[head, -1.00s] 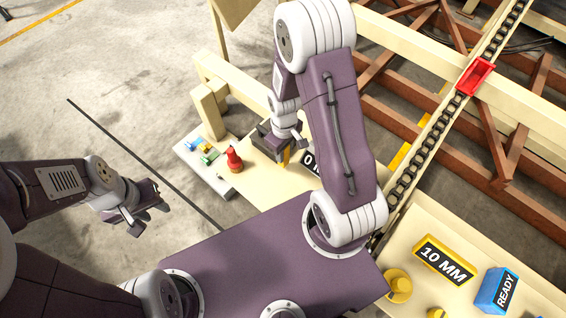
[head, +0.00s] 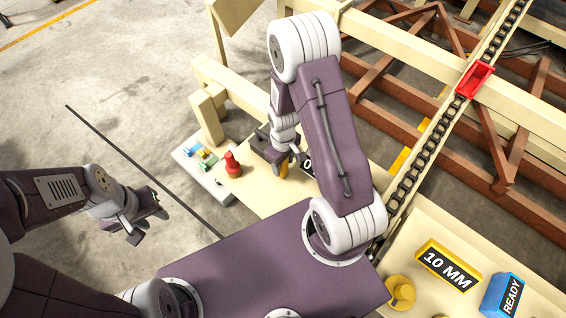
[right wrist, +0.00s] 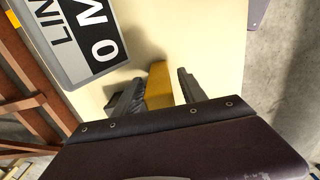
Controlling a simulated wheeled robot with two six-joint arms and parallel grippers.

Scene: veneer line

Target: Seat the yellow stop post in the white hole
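A yellow block-like post (right wrist: 158,85) stands between the two fingers of my right gripper (right wrist: 160,95) in the right wrist view. The left finger is close against it, and a narrow gap shows on the right finger's side. In the head view the yellow piece (head: 283,170) shows just below my right gripper (head: 281,158), over the cream table. My left gripper (head: 148,219) is open and empty over the floor at left. I cannot make out a white hole in either view.
A 0 MM sign (right wrist: 85,35) lies close by. At lower right are a yellow knob (head: 400,291), a 10 MM sign (head: 447,265) and a blue READY block (head: 503,296).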

